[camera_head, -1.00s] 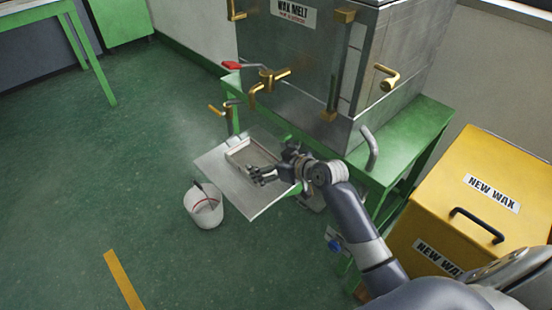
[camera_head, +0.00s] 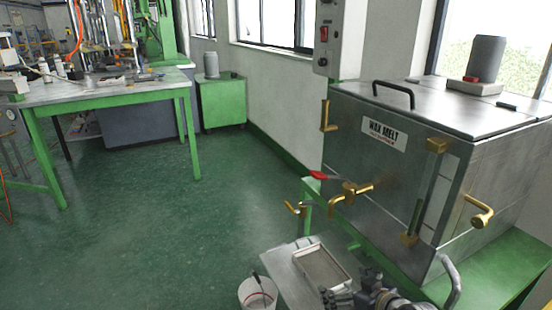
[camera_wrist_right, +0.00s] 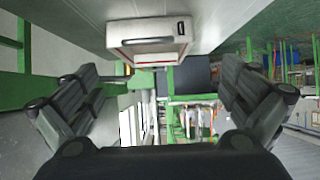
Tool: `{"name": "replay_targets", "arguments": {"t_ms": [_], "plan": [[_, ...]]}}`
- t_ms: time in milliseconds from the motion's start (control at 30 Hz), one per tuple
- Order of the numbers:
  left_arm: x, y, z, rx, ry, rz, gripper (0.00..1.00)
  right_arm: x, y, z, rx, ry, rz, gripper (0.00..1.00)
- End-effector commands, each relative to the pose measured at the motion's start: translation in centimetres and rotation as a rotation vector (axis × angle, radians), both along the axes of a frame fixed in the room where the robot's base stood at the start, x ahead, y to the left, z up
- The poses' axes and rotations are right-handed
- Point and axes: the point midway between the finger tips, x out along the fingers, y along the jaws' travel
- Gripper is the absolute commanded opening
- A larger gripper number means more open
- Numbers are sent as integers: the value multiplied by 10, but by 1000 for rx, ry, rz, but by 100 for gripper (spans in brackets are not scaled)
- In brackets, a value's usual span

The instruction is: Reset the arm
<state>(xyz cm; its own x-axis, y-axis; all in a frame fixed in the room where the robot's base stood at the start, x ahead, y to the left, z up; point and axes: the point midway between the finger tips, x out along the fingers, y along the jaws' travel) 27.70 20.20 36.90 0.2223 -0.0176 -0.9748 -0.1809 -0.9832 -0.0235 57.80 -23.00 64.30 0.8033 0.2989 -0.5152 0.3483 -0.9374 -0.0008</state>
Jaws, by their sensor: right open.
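My left gripper is not in view.
A white bucket (camera_head: 258,293) with a handled tool stands on the floor left of the plate. A green stand (camera_head: 515,262) bears the tank. A green-legged worktable (camera_head: 110,92) with equipment is at the back left. The green floor between is clear.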

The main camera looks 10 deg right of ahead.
Motion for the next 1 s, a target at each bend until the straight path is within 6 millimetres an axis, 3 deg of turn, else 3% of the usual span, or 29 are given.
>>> {"name": "replay_targets", "arguments": {"t_ms": [200,300,500,800,1000], "plan": [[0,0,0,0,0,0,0,-108,31,-54,-84,260,11,100],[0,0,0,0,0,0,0,-154,35,-66,-121,366,-13,100],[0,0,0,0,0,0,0,-224,34,-73,-169,520,-76,100],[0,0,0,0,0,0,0,-306,25,-65,-217,693,-193,100],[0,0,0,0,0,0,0,-296,25,-102,-222,707,-193,100]]}}
